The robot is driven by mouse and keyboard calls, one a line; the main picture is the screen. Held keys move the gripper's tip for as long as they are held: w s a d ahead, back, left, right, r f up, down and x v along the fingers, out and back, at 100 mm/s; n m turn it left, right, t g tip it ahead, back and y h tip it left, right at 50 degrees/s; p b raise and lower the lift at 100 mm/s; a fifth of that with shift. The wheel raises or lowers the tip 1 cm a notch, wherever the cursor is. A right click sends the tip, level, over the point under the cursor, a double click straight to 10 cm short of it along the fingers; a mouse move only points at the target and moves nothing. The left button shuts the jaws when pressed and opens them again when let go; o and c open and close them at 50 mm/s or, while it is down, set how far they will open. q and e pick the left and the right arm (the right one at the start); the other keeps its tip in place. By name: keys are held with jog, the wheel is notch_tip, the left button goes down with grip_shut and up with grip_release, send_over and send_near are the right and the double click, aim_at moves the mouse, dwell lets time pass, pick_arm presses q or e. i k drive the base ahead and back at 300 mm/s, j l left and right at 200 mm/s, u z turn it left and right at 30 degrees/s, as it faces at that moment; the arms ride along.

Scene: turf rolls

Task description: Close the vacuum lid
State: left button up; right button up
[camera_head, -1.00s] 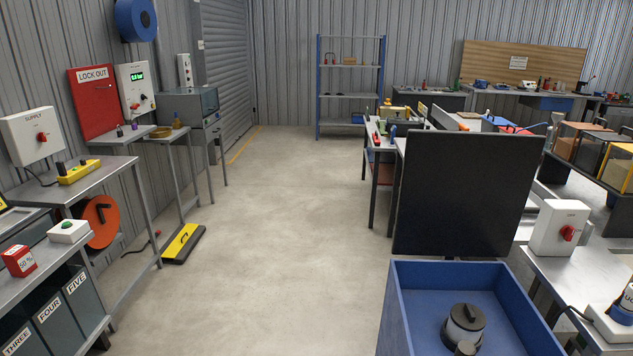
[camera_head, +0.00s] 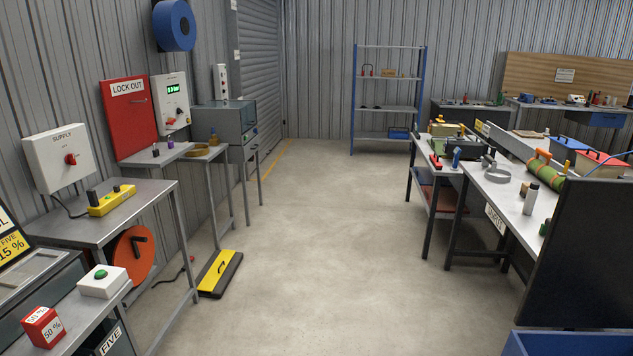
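Nothing in view is labelled as a vacuum, so I cannot tell for certain which lid is meant. A grey metal box (camera_head: 226,121) stands on a narrow bench along the left wall, beside a white panel with a green digital readout (camera_head: 171,103). I cannot tell whether its top is open or shut. A black upright panel (camera_head: 583,255) stands at the right edge, behind a blue bin (camera_head: 570,343) that is mostly cut off. Neither of my grippers is in view.
Open concrete floor (camera_head: 320,240) runs down the middle. A yellow and black floor unit (camera_head: 219,273) lies by the left benches (camera_head: 75,233). A workbench (camera_head: 480,190) with tools borders the right. A blue-framed shelf (camera_head: 388,105) stands at the back.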

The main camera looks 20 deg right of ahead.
aim_at(582, 276)
jog(key=i+l+z, duration=0.1)
jog(key=i+z, duration=0.75)
jog(key=i+j+z, duration=0.25)
jog(key=i+z, duration=0.2)
jog(key=i+j+z, duration=0.55)
jog(key=i+z, duration=0.15)
jog(key=z, duration=0.2)
jog(key=i+j+z, duration=0.15)
jog(key=z, duration=0.25)
jog(key=i+j+z, duration=0.25)
jog(key=z, duration=0.2)
jog(key=i+j+z, duration=0.15)
jog(key=j+z, duration=0.15)
jog(key=z, duration=0.15)
jog(key=i+j+z, duration=0.1)
jog(key=j+z, duration=0.6)
jog(key=i+j+z, duration=0.1)
jog(key=j+z, duration=0.4)
jog(key=k+j+z, duration=0.25)
jog(key=i, duration=0.1)
